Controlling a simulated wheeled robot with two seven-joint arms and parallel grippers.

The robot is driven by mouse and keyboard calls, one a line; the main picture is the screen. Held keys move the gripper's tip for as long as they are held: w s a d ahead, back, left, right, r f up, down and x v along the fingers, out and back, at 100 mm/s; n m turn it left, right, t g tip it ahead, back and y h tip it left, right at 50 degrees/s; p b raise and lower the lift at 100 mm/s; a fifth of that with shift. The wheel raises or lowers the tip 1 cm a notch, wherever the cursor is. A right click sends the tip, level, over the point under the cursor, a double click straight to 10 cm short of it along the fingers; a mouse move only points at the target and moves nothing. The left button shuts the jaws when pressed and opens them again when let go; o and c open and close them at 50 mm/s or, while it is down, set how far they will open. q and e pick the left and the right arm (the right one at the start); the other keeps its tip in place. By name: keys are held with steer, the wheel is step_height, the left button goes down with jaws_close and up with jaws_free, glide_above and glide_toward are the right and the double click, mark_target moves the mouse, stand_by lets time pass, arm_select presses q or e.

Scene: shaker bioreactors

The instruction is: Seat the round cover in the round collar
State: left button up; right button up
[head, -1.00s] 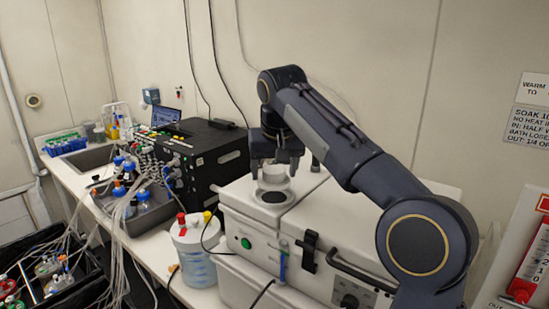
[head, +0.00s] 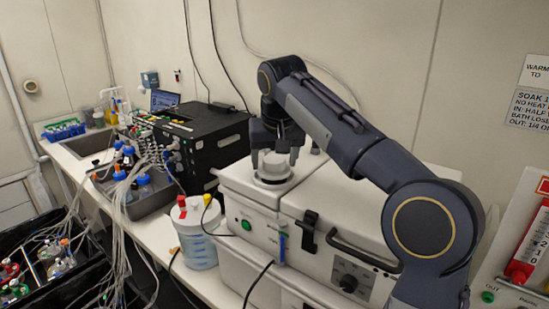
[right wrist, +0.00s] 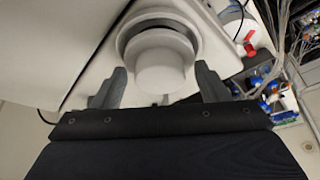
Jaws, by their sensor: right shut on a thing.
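The round cover (head: 273,168) is pale and has a raised round top. My right gripper (head: 274,158) points down from above and is shut on it, one finger on each side. The cover is at the round collar (head: 272,186) on top of the white box. In the right wrist view the cover (right wrist: 162,62) is between the fingers of my right gripper (right wrist: 163,80). The collar (right wrist: 152,15) shows as a pale ring around it, with a dark band between them. I cannot tell whether the cover sits fully down. My left gripper is out of view.
The white box (head: 325,235) has a black latch and handle on its front. A black instrument (head: 205,150) with many tubes stands to its left. A red gauge panel (head: 522,245) is at the right edge.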

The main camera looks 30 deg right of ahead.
mark_target(274, 177)
steer(key=shift+f+b, duration=0.7)
steer(key=shift+f, duration=0.2)
steer(key=shift+a+f, duration=0.1)
steer(key=shift+f, duration=0.25)
steer(key=o, duration=1)
steer(key=shift+c, duration=0.2)
steer(key=shift+o, duration=0.4)
steer(key=shift+a+f, duration=0.1)
steer(key=shift+a, duration=0.1)
steer(key=shift+d, duration=0.15)
steer(key=shift+s+r, duration=0.1)
steer(key=shift+r, duration=0.3)
steer(key=v, duration=0.8)
steer(key=shift+p, duration=0.4)
